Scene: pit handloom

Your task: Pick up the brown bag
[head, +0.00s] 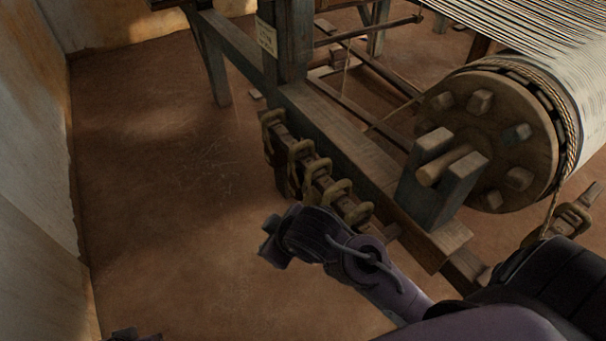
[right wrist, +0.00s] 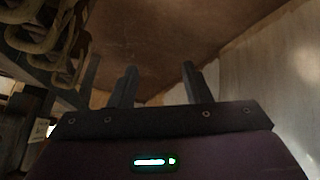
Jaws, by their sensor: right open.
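I cannot make out a brown bag in either view. My right gripper (head: 272,246) is beside the loom's lower side beam in the head view, over the brown floor. In the right wrist view its two dark fingers (right wrist: 160,82) stand apart with nothing between them. A small dark and purple piece shows at the bottom left edge of the head view. It may be part of my left arm, but its jaws cannot be made out.
A row of tan looped fittings (head: 303,165) hangs along the loom's side beam (head: 345,145), close to my right gripper. The large wooden warp roller (head: 480,140) is at the right. A pale wall (head: 35,150) bounds the left. The floor (head: 165,190) between is clear.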

